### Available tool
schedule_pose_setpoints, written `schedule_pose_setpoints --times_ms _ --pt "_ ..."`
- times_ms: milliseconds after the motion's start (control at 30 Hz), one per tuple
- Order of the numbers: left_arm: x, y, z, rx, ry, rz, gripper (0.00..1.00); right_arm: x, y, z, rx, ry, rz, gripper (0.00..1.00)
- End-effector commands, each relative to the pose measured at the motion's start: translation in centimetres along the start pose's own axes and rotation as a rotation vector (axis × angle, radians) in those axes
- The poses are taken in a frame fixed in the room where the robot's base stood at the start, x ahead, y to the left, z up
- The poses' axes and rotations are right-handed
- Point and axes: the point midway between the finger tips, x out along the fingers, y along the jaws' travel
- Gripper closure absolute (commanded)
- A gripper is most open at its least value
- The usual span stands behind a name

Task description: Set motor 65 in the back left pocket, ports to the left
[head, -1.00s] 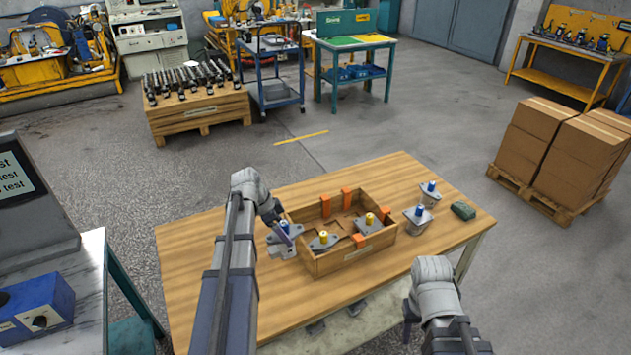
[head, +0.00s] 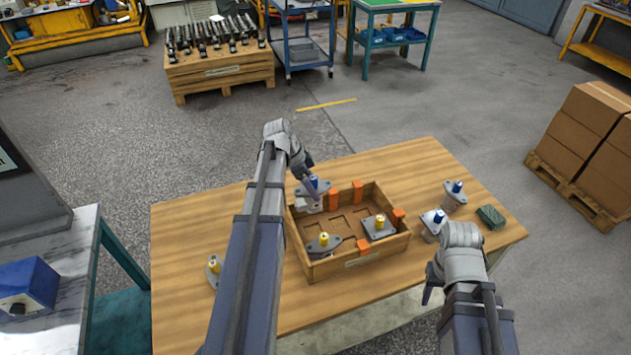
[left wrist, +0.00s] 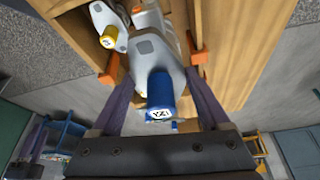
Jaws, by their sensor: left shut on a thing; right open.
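My left gripper (head: 309,181) is shut on a blue-capped grey motor (head: 313,191) at the back left corner of the wooden crate (head: 345,266). Yellow-capped motors stand in the front left pocket (head: 322,245) and on the right side (head: 380,229) of the crate. My right gripper (head: 432,285) is open and empty at the table's front right.
Orange blocks (head: 357,191) stand along the crate's walls. Two blue-capped motors (head: 434,224) (head: 454,196) and a green block (head: 491,217) are right of the crate. Another yellow-capped motor (head: 214,267) stands left, partly behind my left arm. The table's back right is clear.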

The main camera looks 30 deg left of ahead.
Motion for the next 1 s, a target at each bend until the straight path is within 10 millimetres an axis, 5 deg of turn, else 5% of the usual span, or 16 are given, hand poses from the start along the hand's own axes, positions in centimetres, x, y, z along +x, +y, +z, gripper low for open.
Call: schedule_pose_setpoints --times_ms 1000 --pt "4.2 0.0 1.7 0.000 0.001 0.000 1.00 4.5 -0.4 -0.3 0.000 0.000 0.000 0.50"
